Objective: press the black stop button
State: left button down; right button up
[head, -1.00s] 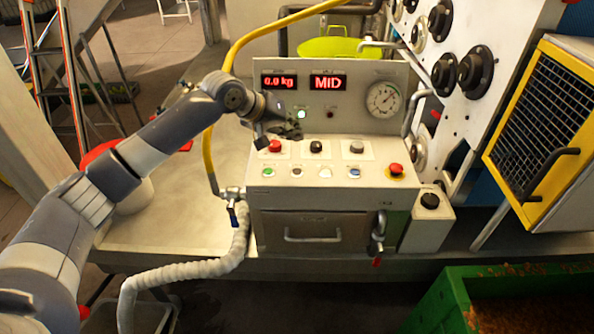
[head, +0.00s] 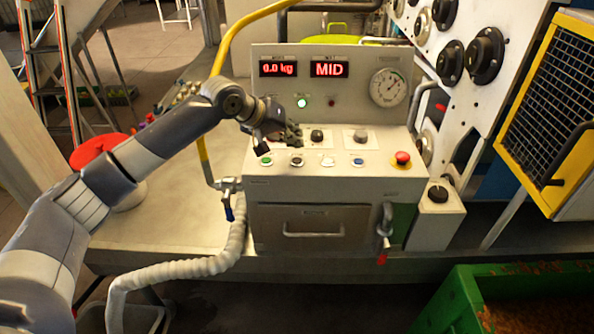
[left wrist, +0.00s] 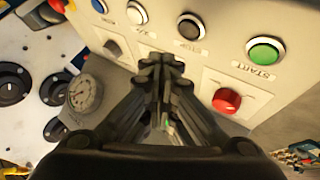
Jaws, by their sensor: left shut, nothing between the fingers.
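The black stop button (head: 297,160) is a small round button in the front row of the sloped panel, between the green start button (head: 266,161) and a white button (head: 327,160). In the left wrist view the black stop button (left wrist: 191,27) shows uncovered, beyond the fingertips. My left gripper (head: 289,138) is shut and empty, over the left part of the panel, just behind the black button in the head view. Its closed fingers fill the middle of the left wrist view (left wrist: 162,68). Contact with the panel cannot be told. My right gripper is out of view.
A black knob (head: 317,136), a grey knob (head: 360,135), a blue button (head: 358,161) and a red mushroom button (head: 402,158) are farther right. A gauge (head: 388,87) stands behind.

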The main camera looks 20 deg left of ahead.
aim_at(294, 159)
pick_arm(q)
jog(key=shift+f, duration=1.2)
dwell(0.4)
jog(key=shift+f, duration=0.3)
jog(key=shift+f+p, duration=0.1)
jog(key=shift+p, duration=0.2)
